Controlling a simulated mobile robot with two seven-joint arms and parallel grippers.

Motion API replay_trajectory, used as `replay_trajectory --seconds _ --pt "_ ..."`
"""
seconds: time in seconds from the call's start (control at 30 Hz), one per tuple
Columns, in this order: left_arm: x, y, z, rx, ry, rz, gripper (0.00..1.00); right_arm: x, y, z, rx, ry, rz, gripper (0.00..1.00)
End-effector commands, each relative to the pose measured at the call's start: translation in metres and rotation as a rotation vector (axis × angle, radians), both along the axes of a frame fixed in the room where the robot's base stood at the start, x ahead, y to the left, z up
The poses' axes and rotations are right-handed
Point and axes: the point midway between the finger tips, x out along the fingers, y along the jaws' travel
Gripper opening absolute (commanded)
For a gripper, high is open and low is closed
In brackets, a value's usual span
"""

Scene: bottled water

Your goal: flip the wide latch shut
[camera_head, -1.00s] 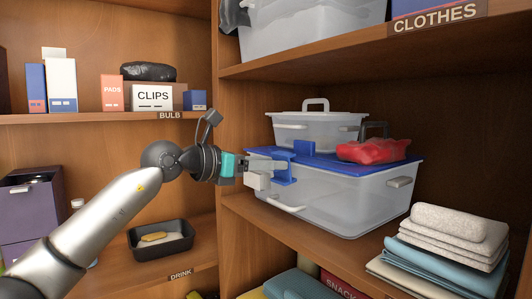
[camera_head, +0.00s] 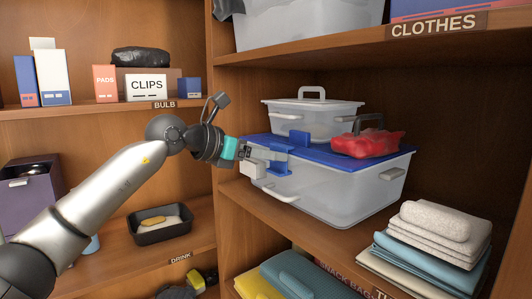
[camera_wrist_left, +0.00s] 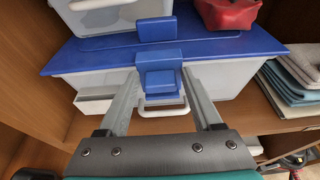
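The wide blue latch (camera_head: 278,167) is at the front of a clear bin with a blue lid (camera_head: 318,153). In the left wrist view the latch (camera_wrist_left: 160,80) hangs over the lid's front edge, above a white handle. A separate blue block (camera_wrist_left: 156,29) stands on the lid behind it. My left gripper (camera_head: 280,155) is at the latch; in the left wrist view its two fingers (camera_wrist_left: 160,72) are spread, one on each side of the latch. I cannot tell whether they touch it. My right gripper is not in view.
A smaller clear box (camera_head: 310,120) and a red bag (camera_head: 367,142) sit on the blue lid. Folded towels (camera_head: 430,245) lie right of the bin. The wooden divider (camera_head: 228,100) stands just left of it, and a shelf (camera_head: 350,55) is above.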

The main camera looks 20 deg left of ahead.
Motion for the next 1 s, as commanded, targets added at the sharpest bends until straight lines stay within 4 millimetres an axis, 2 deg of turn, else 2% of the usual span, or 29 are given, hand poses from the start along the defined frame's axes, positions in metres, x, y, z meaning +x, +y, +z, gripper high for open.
replay_trajectory --seconds 0.03,0.1,0.47,0.67,1.0 --pt "0.0 0.0 0.0 0.0 0.0 0.0 0.73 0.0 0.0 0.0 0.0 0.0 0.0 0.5" --pt "0.0 0.0 0.0 -0.001 -0.001 0.0 0.8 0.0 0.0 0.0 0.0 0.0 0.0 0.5" --pt "-0.005 0.005 0.002 -0.001 -0.002 0.002 0.8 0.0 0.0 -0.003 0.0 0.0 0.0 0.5" --pt "-0.03 0.026 0.01 0.0 -0.005 0.004 0.8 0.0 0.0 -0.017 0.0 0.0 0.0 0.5" --pt "-0.089 0.071 0.032 0.001 -0.002 0.004 0.8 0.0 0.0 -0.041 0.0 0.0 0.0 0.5"
